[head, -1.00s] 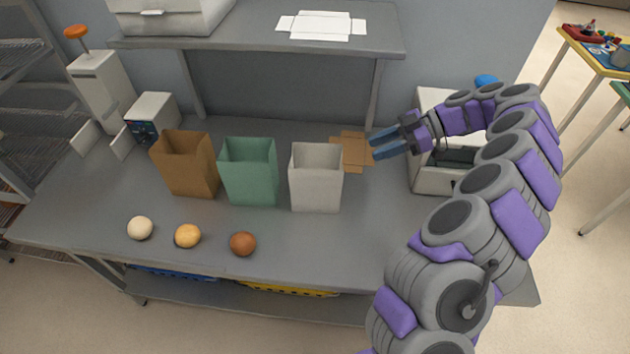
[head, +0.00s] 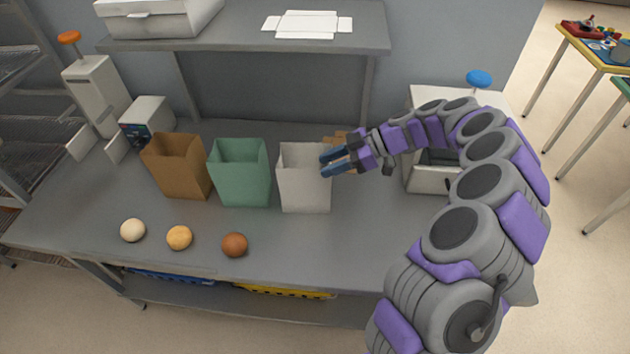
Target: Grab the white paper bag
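The white paper bag (head: 303,187) stands upright and open-topped on the grey table, the rightmost of three bags. My gripper (head: 323,163) reaches in from the right at the bag's right side, near its upper edge. Its two blue fingers are apart, with a gap between them, and overlap the bag's right edge in the view. I cannot tell whether they touch the bag. Nothing shows held between them.
A green bag (head: 240,174) stands close left of the white one, and a brown bag (head: 177,167) further left. Several round buns, one of them brown (head: 234,244), lie in front. A flat cardboard piece (head: 342,137) lies behind my gripper. A shelf (head: 240,45) overhangs the back.

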